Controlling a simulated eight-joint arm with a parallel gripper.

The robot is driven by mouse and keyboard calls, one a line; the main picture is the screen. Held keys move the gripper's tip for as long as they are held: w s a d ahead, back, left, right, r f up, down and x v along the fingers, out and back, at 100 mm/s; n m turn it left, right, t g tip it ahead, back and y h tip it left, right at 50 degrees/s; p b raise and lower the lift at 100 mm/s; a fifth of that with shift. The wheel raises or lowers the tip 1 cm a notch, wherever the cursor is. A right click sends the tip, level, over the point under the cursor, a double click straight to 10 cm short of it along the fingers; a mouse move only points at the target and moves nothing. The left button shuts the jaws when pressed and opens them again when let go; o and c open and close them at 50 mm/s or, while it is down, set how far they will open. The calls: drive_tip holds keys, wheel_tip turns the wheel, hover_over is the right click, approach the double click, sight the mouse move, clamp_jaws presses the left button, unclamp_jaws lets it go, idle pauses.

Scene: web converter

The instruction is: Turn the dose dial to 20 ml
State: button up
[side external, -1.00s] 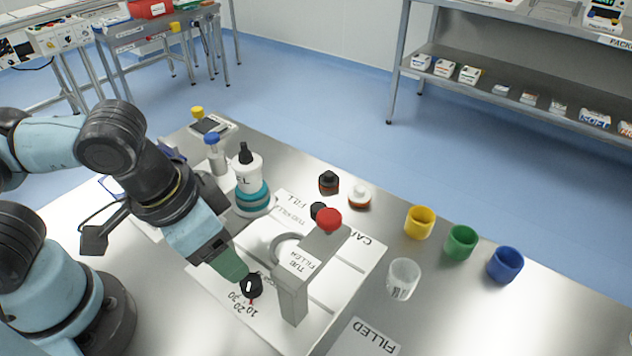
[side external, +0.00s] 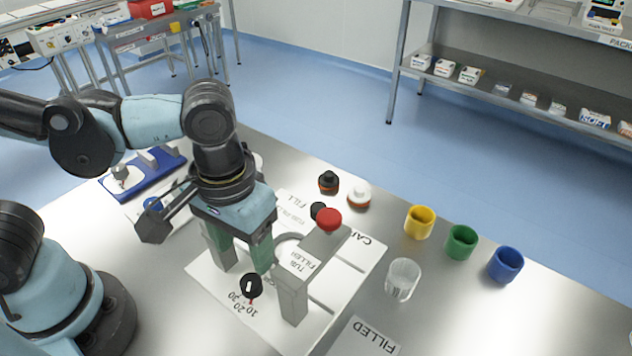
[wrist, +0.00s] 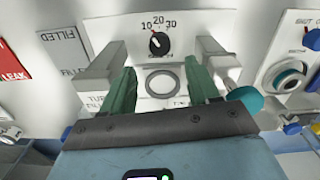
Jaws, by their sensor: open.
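The dose dial is a small black knob (side external: 252,286) on the white tub filler plate (side external: 215,285), with 10, 20 and 30 printed around it. The dial also shows at the top of the wrist view (wrist: 158,42). Its pointer mark is turned toward the 10 side. My gripper (side external: 242,267) has green fingers spread wide and empty, pointing down behind the dial in the side view. In the wrist view, the fingertips (wrist: 161,76) frame the round filler ring (wrist: 162,83), and the dial lies beyond them, apart from both.
The grey filler frame with a red knob (side external: 327,219) stands right beside the dial. A clear cup (side external: 403,279) and yellow, green and blue cups (side external: 461,242) stand to the right. A FILLED label (side external: 370,340) lies in front. A blue tray (side external: 145,172) is at the back left.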

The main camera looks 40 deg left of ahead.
sight(251, 280)
drive_tip(key=shift+f, duration=3.95)
drive_tip(key=c, duration=1)
drive_tip(key=shift+m, duration=0.8)
drive_tip(key=shift+c, duration=0.2)
drive_tip(key=o, duration=1)
drive_tip(key=shift+o, duration=0.2)
drive_tip(key=shift+r, duration=0.15)
wheel_tip(251, 280, up, 12)
